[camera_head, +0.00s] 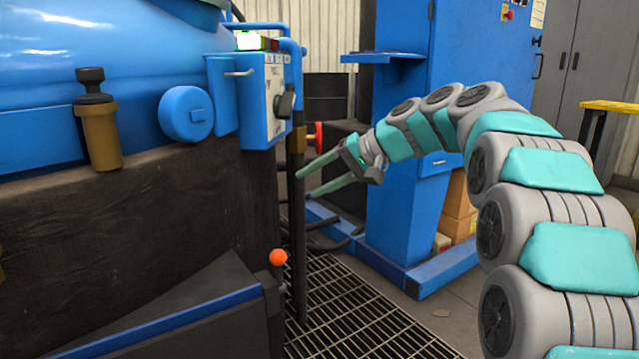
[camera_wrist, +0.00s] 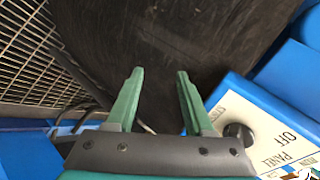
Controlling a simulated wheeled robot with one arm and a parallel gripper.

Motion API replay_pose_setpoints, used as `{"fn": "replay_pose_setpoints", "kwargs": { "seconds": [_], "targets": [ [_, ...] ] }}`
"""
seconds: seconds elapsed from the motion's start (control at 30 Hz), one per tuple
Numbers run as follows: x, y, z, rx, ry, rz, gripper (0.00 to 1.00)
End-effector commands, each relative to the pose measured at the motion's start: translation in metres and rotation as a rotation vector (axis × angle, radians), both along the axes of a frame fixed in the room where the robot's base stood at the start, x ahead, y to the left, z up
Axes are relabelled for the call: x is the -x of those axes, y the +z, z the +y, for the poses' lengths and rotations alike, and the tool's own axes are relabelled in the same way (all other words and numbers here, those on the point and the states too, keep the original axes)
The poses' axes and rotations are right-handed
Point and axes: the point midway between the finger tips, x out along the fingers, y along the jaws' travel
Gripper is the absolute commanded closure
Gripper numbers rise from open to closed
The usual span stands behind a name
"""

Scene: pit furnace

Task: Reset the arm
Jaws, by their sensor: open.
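My gripper (camera_head: 309,180) is open, with its green fingers apart and nothing between them. In the head view my arm curves up from the lower right and holds the gripper in the middle, pointing left. The wrist view shows both fingertips (camera_wrist: 160,73) in front of a dark, worn surface (camera_wrist: 200,35). A control panel box (camera_head: 265,100) with a dark knob is up and to the left of the gripper in the head view. The same panel, lettered "OFF" and "PANEL", shows at the right of the wrist view (camera_wrist: 280,135).
A blue furnace body (camera_head: 100,50) and dark wall fill the left. A red valve handle (camera_head: 318,136) is just above the gripper. An orange-knobbed lever (camera_head: 278,257) stands below over a floor grating (camera_head: 365,325). A blue cabinet (camera_head: 480,50) stands behind my arm.

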Motion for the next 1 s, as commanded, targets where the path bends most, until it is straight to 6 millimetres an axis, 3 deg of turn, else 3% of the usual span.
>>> {"fn": "replay_pose_setpoints", "kwargs": {
  "seconds": [0.37,0.7,0.8,1.0],
  "targets": [
    [0.146,-0.113,-0.024,0.326,-0.015,0.223,0.47],
    [0.303,-0.208,-0.083,0.650,0.030,0.370,0.47],
    [0.340,-0.228,-0.100,0.725,0.050,0.400,0.47],
    [0.392,-0.255,-0.127,0.833,0.083,0.435,0.47]
  ]
}}
